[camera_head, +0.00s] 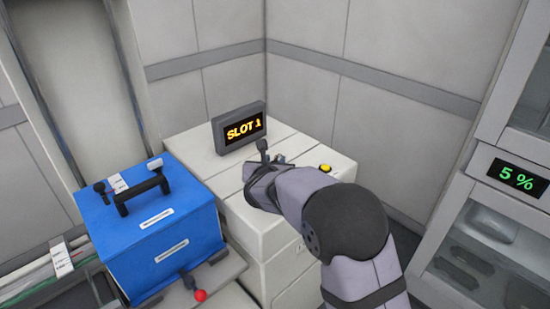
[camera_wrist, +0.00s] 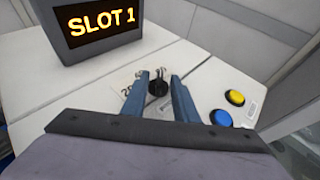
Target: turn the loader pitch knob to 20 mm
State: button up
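The black pitch knob (camera_wrist: 157,89) stands on the white cabinet top between my two fingertips in the wrist view. Printed scale marks lie around it; "20" reads at its left and another number, small and unclear, lies just beyond it. Its exact setting is hard to tell. My gripper (camera_wrist: 158,80) is open, one blue finger on each side of the knob, with gaps visible between fingers and knob. In the head view my gripper (camera_head: 268,165) is low over the cabinet, and my arm covers part of it.
A display (camera_head: 241,128) reading "SLOT 1" stands behind the knob. Yellow (camera_wrist: 235,97) and blue (camera_wrist: 221,118) buttons lie to the right. A blue case (camera_head: 160,235) with a black handle is at left. A cabinet display (camera_head: 517,178) at right reads "5 %".

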jog(key=shift+x, duration=0.85)
jog(key=shift+s, duration=0.1)
grip_shut()
jog(key=shift+b, duration=0.45)
